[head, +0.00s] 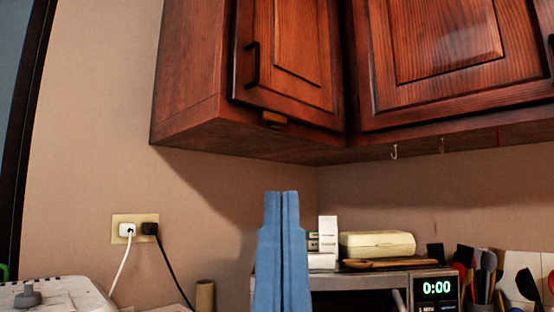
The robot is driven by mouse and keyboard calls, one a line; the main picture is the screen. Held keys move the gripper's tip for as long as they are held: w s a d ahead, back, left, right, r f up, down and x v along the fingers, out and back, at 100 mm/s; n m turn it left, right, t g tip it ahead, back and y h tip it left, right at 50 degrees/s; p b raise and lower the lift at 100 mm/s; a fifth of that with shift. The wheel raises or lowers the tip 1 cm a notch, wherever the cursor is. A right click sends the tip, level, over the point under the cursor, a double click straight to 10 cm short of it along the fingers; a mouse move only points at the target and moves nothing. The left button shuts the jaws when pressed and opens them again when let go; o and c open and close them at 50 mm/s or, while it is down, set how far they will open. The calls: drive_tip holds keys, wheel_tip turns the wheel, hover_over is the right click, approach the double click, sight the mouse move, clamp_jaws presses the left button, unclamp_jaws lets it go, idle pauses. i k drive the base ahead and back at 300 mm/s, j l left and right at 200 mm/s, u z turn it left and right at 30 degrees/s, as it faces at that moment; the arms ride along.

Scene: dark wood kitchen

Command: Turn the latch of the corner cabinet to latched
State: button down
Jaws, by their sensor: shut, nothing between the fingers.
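The corner cabinet (191,75) is dark reddish wood and hangs on the wall at the upper middle. Its door (300,88) looks closed and has a dark vertical handle (252,64) on its left side. A small orange-yellow latch (273,118) sits at the door's lower edge, lying roughly level; I cannot tell its exact turn position. My gripper (281,194) shows as two blue fingers pointing up, shut together and empty. In the picture its tips are below the latch, clearly apart from it.
Another wall cabinet (450,40) adjoins on the right, with small hooks (394,152) beneath. Below stand a microwave (437,288), a cream box (377,244) and several utensils (487,270). A wall outlet (135,228) holds two plugs.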

sight(265, 115)
drive_tip(key=i+l+z, duration=0.1)
drive_tip(key=i, duration=0.35)
drive_tip(key=i+l+z, duration=0.1)
drive_tip(key=i, duration=0.4)
drive_tip(key=l, duration=0.1)
